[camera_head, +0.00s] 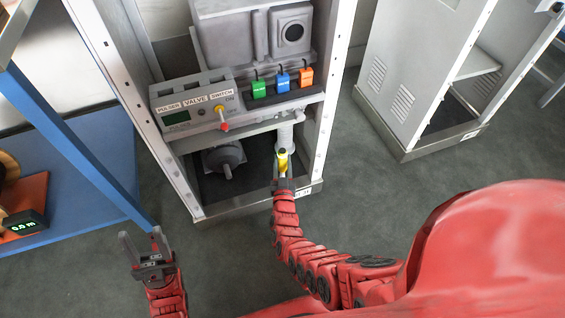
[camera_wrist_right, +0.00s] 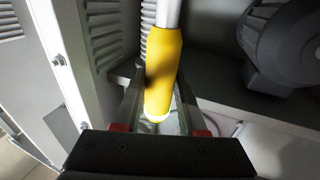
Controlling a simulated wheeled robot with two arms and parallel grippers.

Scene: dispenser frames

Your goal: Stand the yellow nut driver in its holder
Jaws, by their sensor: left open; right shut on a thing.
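The yellow nut driver (camera_head: 283,160) is in my right gripper (camera_head: 283,181), low at the front right of the open grey cabinet. In the right wrist view, the fingers of my right gripper (camera_wrist_right: 160,105) are on either side of its yellow handle (camera_wrist_right: 163,65). A bright metal shaft (camera_wrist_right: 169,12) runs up out of the picture. Its far end is hidden in the head view. My left gripper (camera_head: 141,248) is open and empty, outside the cabinet at the lower left. I cannot make out the holder with certainty.
A grey pipe (camera_head: 285,133) stands right behind the driver. A motor-like unit (camera_head: 224,160) sits lower left, also in the wrist view (camera_wrist_right: 285,45). A blue bench (camera_head: 75,150) stands left.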

